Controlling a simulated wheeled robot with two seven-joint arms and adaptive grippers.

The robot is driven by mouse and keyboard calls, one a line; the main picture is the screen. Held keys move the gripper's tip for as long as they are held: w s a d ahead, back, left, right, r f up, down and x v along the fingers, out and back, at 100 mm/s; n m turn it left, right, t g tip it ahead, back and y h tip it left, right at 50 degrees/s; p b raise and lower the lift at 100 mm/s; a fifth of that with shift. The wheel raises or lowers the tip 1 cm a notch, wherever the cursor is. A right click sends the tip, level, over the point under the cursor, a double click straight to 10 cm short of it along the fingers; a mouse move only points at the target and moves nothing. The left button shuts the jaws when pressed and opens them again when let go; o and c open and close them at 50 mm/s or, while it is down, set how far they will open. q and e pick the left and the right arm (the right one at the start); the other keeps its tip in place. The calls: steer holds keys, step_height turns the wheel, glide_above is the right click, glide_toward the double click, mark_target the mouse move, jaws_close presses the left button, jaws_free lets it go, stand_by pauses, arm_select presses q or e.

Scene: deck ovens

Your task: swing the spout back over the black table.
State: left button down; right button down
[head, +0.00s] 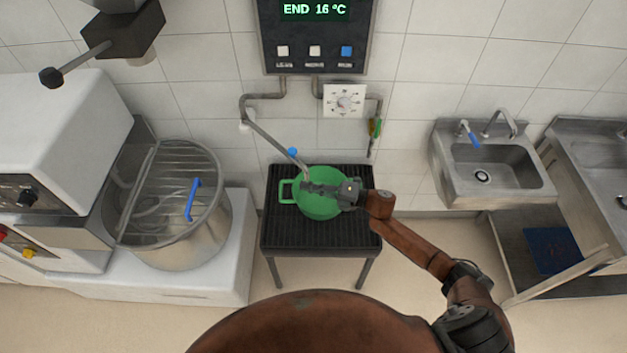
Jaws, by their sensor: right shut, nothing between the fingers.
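The spout (270,138) is a thin grey pipe that comes off the wall pipework under the dispenser panel. It slants down to the right, and its end hangs over the green bucket near a blue knob (293,152). The black table (285,235) has a ribbed top and stands against the wall. The green bucket (287,190) sits on it with a handle at its left. My right gripper (308,187) is shut and empty, above the bucket and close to the spout's lower end. I cannot tell whether they touch. My left gripper is not in view.
The dispenser panel (316,40) reads "END 16 °C", with a white dial (344,101) below. A mixer with a steel bowl (185,240) stands at the left. A steel sink (490,165) is at the right. Floor is clear between table and sink.

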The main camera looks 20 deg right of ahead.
steer(key=b+v, duration=0.2)
steer(key=v, duration=0.7)
steer(key=shift+s+d, duration=0.15)
steer(key=shift+r, duration=0.1)
